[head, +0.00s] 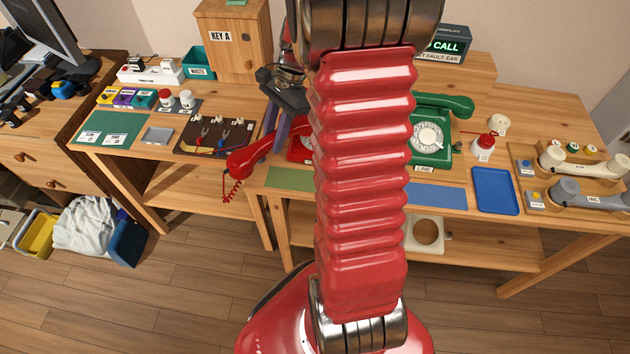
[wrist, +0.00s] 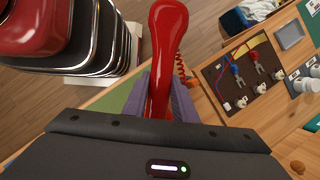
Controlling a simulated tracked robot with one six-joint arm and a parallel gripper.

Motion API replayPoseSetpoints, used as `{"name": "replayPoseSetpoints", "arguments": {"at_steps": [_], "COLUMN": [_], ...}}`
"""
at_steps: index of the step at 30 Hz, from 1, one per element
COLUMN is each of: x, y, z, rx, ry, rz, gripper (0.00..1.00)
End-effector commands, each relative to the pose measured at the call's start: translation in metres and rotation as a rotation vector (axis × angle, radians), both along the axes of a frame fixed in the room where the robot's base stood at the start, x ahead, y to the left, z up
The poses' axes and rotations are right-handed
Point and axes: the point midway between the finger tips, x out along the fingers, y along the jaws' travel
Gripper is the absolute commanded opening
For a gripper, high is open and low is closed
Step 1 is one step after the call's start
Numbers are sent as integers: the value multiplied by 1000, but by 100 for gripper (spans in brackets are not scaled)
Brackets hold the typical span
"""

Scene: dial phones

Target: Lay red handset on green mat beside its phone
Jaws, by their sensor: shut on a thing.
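The red handset (head: 252,153) hangs tilted in the air at the left of the red phone (head: 301,146), its coiled cord dangling below. My gripper (head: 276,126) is shut on it; the purple fingers show on both sides of the handset (wrist: 167,40) in the wrist view. The red phone is mostly hidden behind my arm. The green mat (head: 289,179) lies along the table's front edge, left of my arm; its right part is hidden. A strip of the mat (wrist: 118,98) also shows in the wrist view.
A tool board (head: 214,137) lies left of the handset. A green phone (head: 428,135), blue mat (head: 440,197) and blue tray (head: 495,190) are right of my arm. A gap separates the left bench from the phone table.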

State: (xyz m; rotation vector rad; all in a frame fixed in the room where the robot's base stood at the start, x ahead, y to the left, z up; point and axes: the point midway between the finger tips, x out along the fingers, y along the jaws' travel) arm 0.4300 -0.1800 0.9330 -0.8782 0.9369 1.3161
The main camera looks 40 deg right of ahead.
Motion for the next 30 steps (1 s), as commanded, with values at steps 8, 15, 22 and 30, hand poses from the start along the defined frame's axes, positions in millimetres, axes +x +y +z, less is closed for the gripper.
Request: {"name": "replayPoseSetpoints", "arguments": {"at_steps": [8, 15, 22, 30], "x": [-58, -89, -91, -91], "y": [-36, -49, -51, -51], "z": [0, -2, -3, -10], "rx": [-2, -1, -1, 0], "ry": [-2, -1, -1, 1], "rz": [-533, -823, -854, -851], "gripper": [0, 0, 0, 0]}}
